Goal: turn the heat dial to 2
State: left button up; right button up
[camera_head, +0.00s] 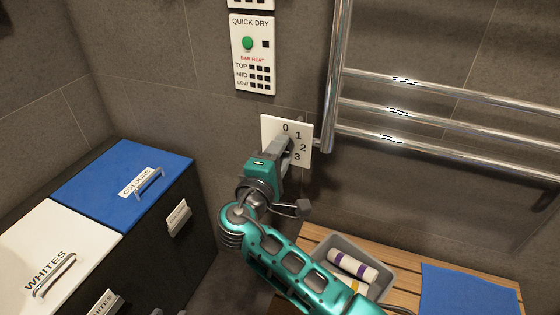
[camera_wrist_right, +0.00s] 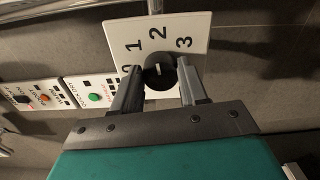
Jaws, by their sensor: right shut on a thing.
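The heat dial is a round black knob (camera_wrist_right: 160,76) on a white plate (camera_head: 271,125) marked 0, 1, 2 and 3, fixed to the tiled wall. In the wrist view, a short pale mark on the knob appears to point towards the 2. My right gripper (camera_head: 285,149) reaches the plate from below, its fingers (camera_wrist_right: 158,84) on either side of the knob and shut on it. In the head view, the gripper hides the knob. My left gripper is not in view.
A chrome towel rail (camera_head: 337,80) stands close right of the plate. A quick-dry panel (camera_head: 254,78) is above. A blue-lidded bin (camera_head: 100,194) and a white-lidded bin (camera_head: 75,238) stand left. A slatted bench (camera_head: 402,294) below holds a grey tray (camera_head: 388,284) and a blue cloth (camera_head: 465,294).

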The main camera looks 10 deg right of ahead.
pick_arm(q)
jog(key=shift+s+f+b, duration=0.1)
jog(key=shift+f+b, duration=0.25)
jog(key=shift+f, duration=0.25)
pick_arm(e)
jog(key=shift+m, duration=0.5)
jog(key=o, duration=1)
jog(key=shift+o, duration=0.2)
